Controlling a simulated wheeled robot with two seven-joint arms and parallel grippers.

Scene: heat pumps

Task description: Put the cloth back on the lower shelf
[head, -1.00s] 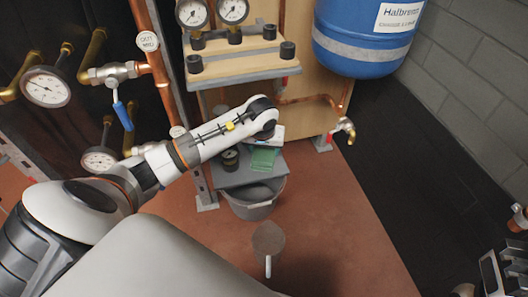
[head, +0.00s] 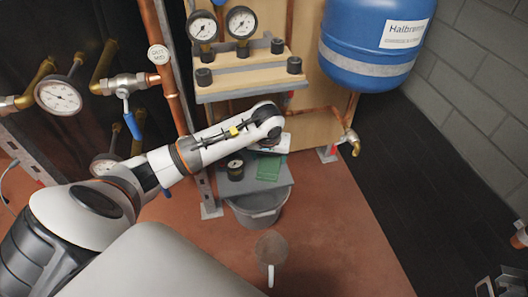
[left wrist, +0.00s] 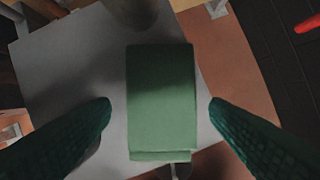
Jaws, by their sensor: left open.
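The green cloth (head: 268,169) is a folded block on the grey lower shelf (head: 240,187), near its right side. In the left wrist view the cloth (left wrist: 161,95) lies flat on the grey surface, between the two dark green fingers. My left gripper (left wrist: 160,106) is open, with a gap between each finger and the cloth. In the head view my left forearm and wrist hide the fingers and part of the cloth's far side. I cannot tell the exact height of the fingertips above the shelf.
A black gauge (head: 235,169) stands on the lower shelf left of the cloth. A grey bucket (head: 258,208) is under the shelf. The upper wooden shelf (head: 240,91) holds gauges and dark knobs. A blue tank (head: 372,45) hangs at upper right. A cup-like object (head: 271,248) is on the red floor.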

